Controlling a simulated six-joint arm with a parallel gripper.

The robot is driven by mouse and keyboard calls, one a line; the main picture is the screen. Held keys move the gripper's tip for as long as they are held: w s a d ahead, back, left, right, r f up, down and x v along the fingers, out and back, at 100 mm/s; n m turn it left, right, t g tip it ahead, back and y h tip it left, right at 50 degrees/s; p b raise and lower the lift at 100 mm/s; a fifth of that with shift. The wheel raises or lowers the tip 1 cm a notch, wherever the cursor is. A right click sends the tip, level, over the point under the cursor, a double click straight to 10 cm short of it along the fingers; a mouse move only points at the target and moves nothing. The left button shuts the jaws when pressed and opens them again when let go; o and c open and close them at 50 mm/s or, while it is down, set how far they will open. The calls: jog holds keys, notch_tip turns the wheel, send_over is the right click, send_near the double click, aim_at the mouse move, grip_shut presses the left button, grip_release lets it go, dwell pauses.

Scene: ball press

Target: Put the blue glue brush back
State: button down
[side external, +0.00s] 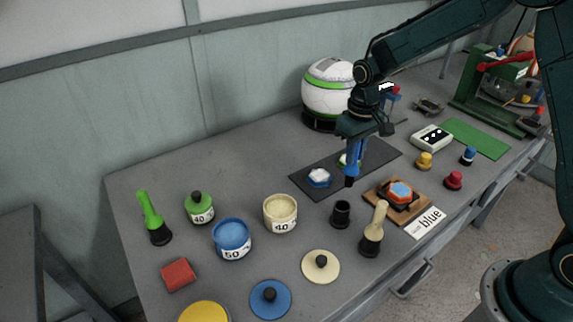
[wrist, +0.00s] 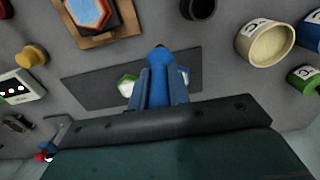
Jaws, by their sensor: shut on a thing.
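My gripper (side external: 357,143) is shut on the blue glue brush (side external: 353,165) and holds it above the dark mat, with its dark end pointing down. In the wrist view the blue brush (wrist: 157,82) sits between the two fingers of my gripper (wrist: 158,92). An empty-looking black holder cup (side external: 341,214) stands on the table in front of the mat, below and a little left of the brush, apart from it. The same cup (wrist: 197,8) is cut off at the top of the wrist view.
A cream brush (side external: 376,222) and a green brush (side external: 150,212) stand in black holders. Nearby are a cream pot (side external: 281,213), a blue pot (side external: 231,238), a wooden block (side external: 390,203) with a hexagon piece, and a "blue" card (side external: 426,222). Panels lie on the dark mat (side external: 317,191).

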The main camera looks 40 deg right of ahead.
jog(key=shift+a+r, duration=0.25)
jog(key=shift+r, duration=0.2)
jog(key=s+a+r, duration=0.3)
jog(key=a+r, duration=0.1)
jog(key=r, duration=0.4)
jog(key=s+a+r, duration=0.2)
jog(key=a+r, duration=0.1)
jog(key=r, duration=0.5)
notch_tip(320, 180, down, 16)
jog(key=shift+s, duration=0.15)
jog(key=shift+f, duration=2)
jog(key=shift+f, duration=0.1)
jog(key=c, duration=1.3)
grip_release()
